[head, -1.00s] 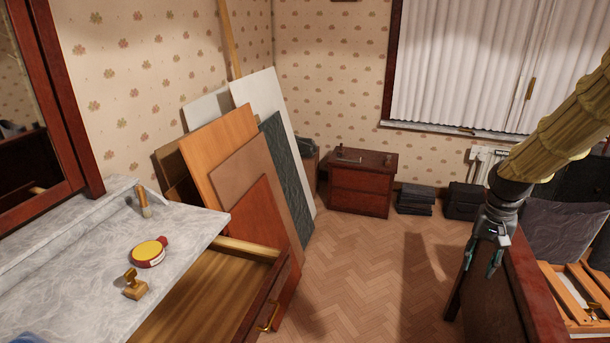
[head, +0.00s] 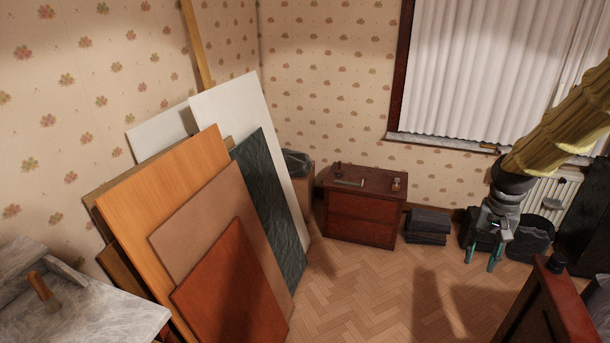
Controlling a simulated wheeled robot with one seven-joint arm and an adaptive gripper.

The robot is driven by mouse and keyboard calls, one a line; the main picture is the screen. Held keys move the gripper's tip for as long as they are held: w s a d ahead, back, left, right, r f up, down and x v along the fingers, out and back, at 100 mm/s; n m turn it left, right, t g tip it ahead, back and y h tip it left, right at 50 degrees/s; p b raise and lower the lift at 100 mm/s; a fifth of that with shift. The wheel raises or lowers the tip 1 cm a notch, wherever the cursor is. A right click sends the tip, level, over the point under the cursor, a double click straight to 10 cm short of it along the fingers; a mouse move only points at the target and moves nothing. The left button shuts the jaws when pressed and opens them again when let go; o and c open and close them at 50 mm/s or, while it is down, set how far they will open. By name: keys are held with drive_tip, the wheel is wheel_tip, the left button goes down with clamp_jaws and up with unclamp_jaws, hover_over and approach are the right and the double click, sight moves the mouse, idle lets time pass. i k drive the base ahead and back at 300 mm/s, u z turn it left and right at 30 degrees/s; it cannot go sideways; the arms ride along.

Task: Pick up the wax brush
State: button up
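A small wooden-handled item (head: 43,290), possibly the wax brush, stands tilted on the grey marble top (head: 105,312) at the lower left. I cannot tell for sure that it is the brush. Small items also lie on the red-brown nightstand (head: 362,210) at the back: a flat, thin one (head: 349,183) and a small upright one (head: 396,184). They are too small to identify. My gripper (head: 483,263) hangs at the right, pointing down, fingers apart and empty, far from the marble top.
Leaning boards (head: 170,190) stand against the left wall. Dark stacked items (head: 428,226) lie right of the nightstand. A dark red wooden furniture end (head: 548,305) is at the lower right. The parquet floor (head: 375,290) is open in the middle.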

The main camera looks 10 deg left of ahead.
sight(52, 305)
drive_tip(key=i, duration=1.2)
drive_tip(key=u, duration=3.55)
